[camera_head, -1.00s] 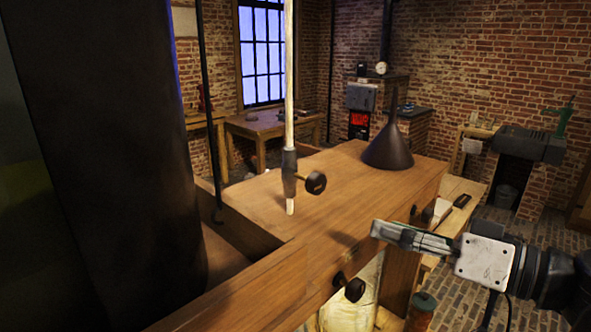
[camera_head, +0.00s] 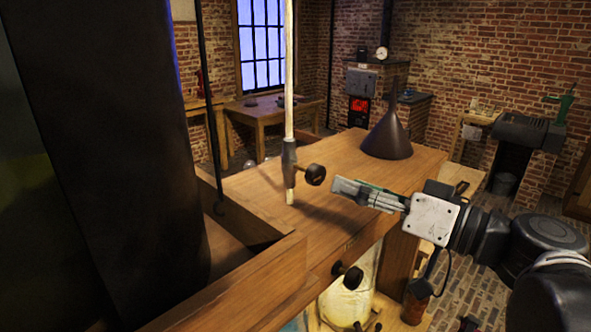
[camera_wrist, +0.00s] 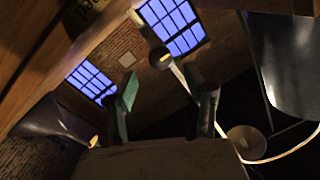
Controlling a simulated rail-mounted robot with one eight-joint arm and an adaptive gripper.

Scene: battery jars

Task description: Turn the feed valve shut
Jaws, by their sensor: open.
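The feed valve is a dark fitting (camera_head: 289,165) on a pale upright pipe (camera_head: 289,80), with a round black knob (camera_head: 315,174) on its right side. The pipe's cut lower end hangs above the wooden bench top. My gripper (camera_head: 337,190) is above the bench, its tips close to the right of the knob and slightly lower in the head view. I cannot tell whether they touch. In the wrist view the two fingers (camera_wrist: 166,108) stand apart with nothing seen between their tips. A pale rod runs behind the right finger there.
A dark funnel-shaped cone (camera_head: 387,137) stands on the bench (camera_head: 340,158) behind my gripper. A dark hanging rod (camera_head: 208,100) is left of the pipe.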

